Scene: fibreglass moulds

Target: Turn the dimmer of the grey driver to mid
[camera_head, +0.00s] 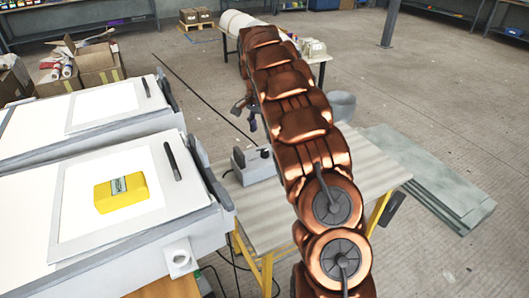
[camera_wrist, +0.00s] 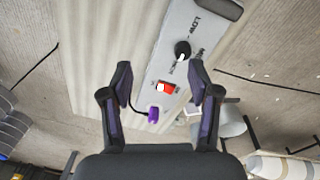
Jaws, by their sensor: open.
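The grey driver (camera_head: 258,167) is a box on the small table (camera_head: 272,223), left of my arm in the head view. In the wrist view the driver (camera_wrist: 192,25) runs from the top down between my fingers. Its round black dimmer knob (camera_wrist: 182,47) has a white mark on its lower side. "LOW" is printed above the knob; other lettering is too small to read. A red switch (camera_wrist: 165,87) and a purple plug (camera_wrist: 153,114) are further down. My gripper (camera_wrist: 160,80) is open and empty, its fingers straddling the switch area in the picture, with the knob beyond the tips.
A white mould (camera_head: 80,215) with a yellow block (camera_head: 121,193) stands left of the table. A grey bucket (camera_head: 341,105) and flat grey sheets (camera_head: 425,175) are on the right. Cables lie on the floor. Open floor lies at the back right.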

